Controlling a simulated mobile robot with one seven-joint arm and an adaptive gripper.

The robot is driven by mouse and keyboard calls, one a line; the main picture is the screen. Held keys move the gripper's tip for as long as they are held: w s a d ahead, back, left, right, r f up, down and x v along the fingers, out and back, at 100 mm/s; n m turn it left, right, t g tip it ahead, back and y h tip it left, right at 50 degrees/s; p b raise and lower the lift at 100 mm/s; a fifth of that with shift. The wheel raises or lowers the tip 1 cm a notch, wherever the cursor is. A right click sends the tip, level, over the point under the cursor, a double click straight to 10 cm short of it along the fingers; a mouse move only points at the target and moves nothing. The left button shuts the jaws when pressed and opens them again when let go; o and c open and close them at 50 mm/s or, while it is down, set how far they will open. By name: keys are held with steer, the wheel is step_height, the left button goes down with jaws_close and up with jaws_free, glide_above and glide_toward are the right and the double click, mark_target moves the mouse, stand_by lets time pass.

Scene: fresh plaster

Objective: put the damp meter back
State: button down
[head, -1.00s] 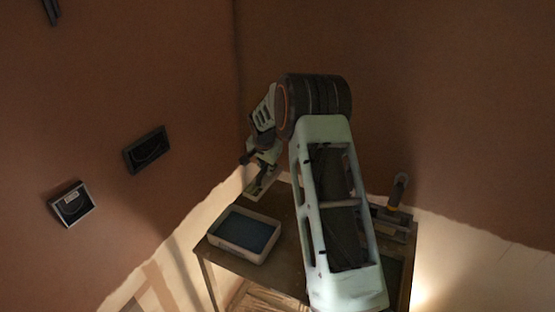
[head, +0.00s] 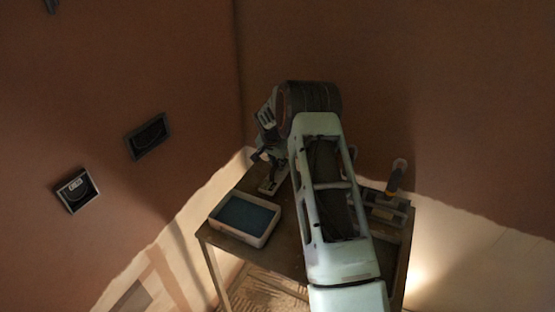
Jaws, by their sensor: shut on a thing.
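My gripper (head: 267,168) is at the far left part of the workbench, behind the blue-filled tray and partly behind my arm. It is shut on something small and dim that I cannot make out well. A pale flat piece with a dark middle (head: 271,184) shows just below the jaws, over the bench's far end. I cannot tell whether it is the held thing or lies on the bench. No thing in view can be clearly told as the damp meter.
The wooden workbench (head: 225,249) stands in the corner. A white tray with blue inside (head: 246,217) is at its left front. At the right are a grey rack (head: 385,209) and an upright orange-banded tool (head: 395,178). Two dark boxes (head: 148,137) (head: 76,190) are on the left wall.

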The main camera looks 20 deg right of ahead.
steer(key=shift+f, duration=0.6)
steer(key=shift+f+b, duration=0.25)
steer(key=shift+b, duration=0.45)
steer(key=c, duration=1.8)
jaws_free()
steer(key=shift+p+v, duration=0.9)
steer(key=shift+v, duration=3.1)
